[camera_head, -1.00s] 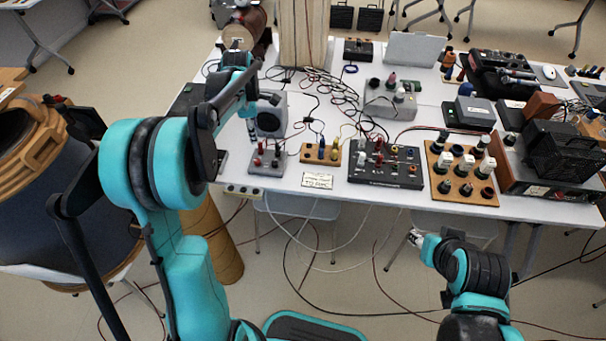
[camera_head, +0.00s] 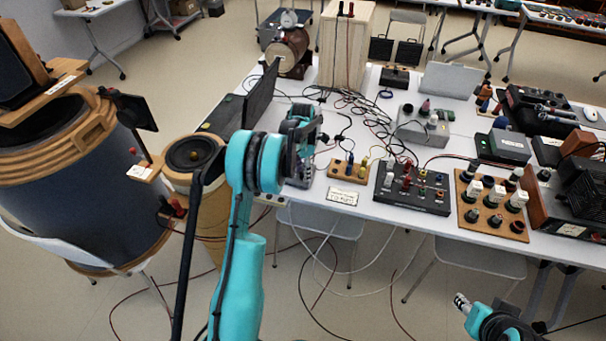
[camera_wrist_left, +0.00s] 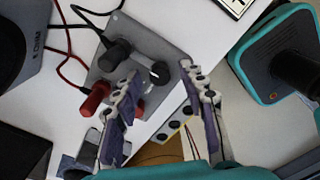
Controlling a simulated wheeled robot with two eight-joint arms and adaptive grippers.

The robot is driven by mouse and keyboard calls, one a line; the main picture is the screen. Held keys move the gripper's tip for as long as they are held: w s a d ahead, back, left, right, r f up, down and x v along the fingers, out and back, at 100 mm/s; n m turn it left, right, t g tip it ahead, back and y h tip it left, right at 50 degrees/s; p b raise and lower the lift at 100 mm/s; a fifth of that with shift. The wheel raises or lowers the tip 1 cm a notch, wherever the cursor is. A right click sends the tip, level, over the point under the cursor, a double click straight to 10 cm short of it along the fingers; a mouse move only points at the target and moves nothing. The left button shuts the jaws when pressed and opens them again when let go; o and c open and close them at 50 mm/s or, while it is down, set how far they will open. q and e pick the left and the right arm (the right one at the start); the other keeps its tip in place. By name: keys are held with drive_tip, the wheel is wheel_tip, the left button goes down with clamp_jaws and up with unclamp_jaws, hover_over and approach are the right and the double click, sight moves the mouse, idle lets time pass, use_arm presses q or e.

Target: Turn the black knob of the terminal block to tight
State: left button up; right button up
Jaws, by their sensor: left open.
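The terminal block is the grey box (camera_wrist_left: 142,42) in the left wrist view, lying on the white table. A black knob with a white mark (camera_wrist_left: 160,73) stands on it, between my left fingertips in the picture. A larger black plug (camera_wrist_left: 116,54) and a red plug (camera_wrist_left: 95,98), both with cables, are beside it. Another red part is mostly hidden by a finger. My left gripper (camera_wrist_left: 163,82) is open and empty, its fingers spread; contact with the knob cannot be told. In the head view my arm hides most of the block (camera_head: 297,183). My right gripper (camera_head: 461,302) is off the table's front.
Right of the block are a wooden terminal board (camera_head: 349,171), a black panel (camera_head: 412,188) and a wooden board with several knobs (camera_head: 491,205). A white label card (camera_head: 342,197) lies in front. Loose cables (camera_head: 352,110) cross the table behind.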

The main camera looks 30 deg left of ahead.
use_arm(q)
drive_tip(key=shift+f, duration=0.2)
clamp_jaws()
drive_tip(key=shift+m, duration=0.3)
